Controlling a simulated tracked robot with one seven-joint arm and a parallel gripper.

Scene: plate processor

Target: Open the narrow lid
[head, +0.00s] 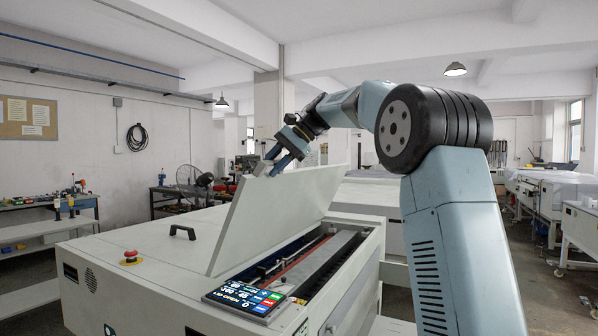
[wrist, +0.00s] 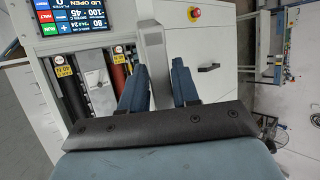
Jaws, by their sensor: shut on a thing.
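The narrow lid (head: 280,215) is a pale grey panel on top of the white plate processor (head: 130,270). It stands raised at a steep tilt, with the long slot beneath it open. My gripper (head: 274,160) is at the lid's upper edge. In the wrist view my gripper (wrist: 158,85) has its two blue fingers on either side of the lid's grey edge (wrist: 153,50), shut on it. The exact contact is small and partly hidden.
The open slot (head: 310,262) shows rollers inside. A control screen (head: 243,298) reading "LID OPEN" in the wrist view sits at the front. A black handle (head: 182,231) and a red button (head: 131,256) stand on the top left.

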